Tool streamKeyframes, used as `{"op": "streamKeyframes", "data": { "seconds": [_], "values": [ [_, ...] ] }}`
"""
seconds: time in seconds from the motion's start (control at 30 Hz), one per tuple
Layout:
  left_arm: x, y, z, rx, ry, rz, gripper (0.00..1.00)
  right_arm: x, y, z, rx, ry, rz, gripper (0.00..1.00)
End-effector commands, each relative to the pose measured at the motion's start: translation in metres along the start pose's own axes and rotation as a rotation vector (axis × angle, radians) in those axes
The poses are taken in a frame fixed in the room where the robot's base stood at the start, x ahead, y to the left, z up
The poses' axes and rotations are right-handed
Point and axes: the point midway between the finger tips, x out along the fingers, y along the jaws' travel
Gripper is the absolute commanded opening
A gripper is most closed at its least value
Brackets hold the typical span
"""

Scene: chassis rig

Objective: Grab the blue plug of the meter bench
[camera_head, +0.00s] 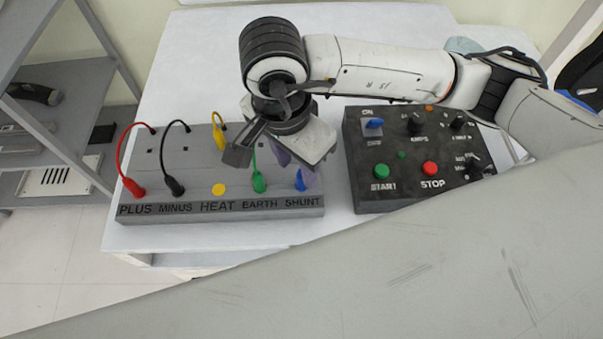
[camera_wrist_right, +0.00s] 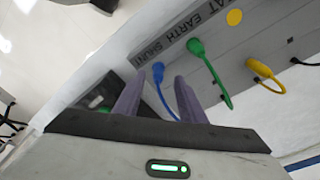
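The meter bench (camera_head: 130,212) is a grey block with a row labelled PLUS, MINUS, HEAT, EARTH and SHUNT. The blue plug (camera_head: 300,181) stands at SHUNT, at the row's right end, partly hidden by my right gripper. My right gripper (camera_head: 293,168) is over the bench's right part, its purple fingers pointing down toward the blue plug. In the right wrist view the fingers (camera_wrist_right: 160,84) are apart, and the blue plug (camera_wrist_right: 158,72) with its blue cable shows between their tips. I cannot tell whether they touch it. My left gripper is not in view.
The green plug (camera_head: 259,181) is close to the left of the blue one. Red (camera_head: 133,188) and black (camera_head: 174,186) plugs stand farther left; a yellow plug (camera_head: 219,138) is behind the yellow dot. A dark control box (camera_head: 400,190) stands to the right.

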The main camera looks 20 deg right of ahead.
Motion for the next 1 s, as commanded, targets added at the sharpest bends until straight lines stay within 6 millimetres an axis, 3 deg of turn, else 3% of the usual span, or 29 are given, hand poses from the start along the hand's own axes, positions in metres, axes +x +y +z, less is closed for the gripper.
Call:
{"op": "streamKeyframes", "data": {
  "seconds": [0.3, 0.6, 0.67, 0.83, 1.0],
  "values": [
    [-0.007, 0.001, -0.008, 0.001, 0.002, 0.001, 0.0, 0.043, 0.004, -0.005, 0.001, -0.001, 0.004, 0.37],
    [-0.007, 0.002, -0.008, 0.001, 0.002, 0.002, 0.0, 0.049, 0.004, -0.004, 0.0, -0.001, 0.001, 0.37],
    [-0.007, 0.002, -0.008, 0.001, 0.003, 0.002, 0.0, 0.049, 0.004, -0.004, 0.0, -0.001, 0.001, 0.3],
    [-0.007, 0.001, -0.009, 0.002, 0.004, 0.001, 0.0, 0.049, 0.004, -0.004, 0.0, -0.001, 0.001, 0.02],
    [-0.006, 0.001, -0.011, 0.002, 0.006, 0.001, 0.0, 0.049, 0.004, -0.004, 0.0, -0.001, 0.001, 0.0]
  ]
}}
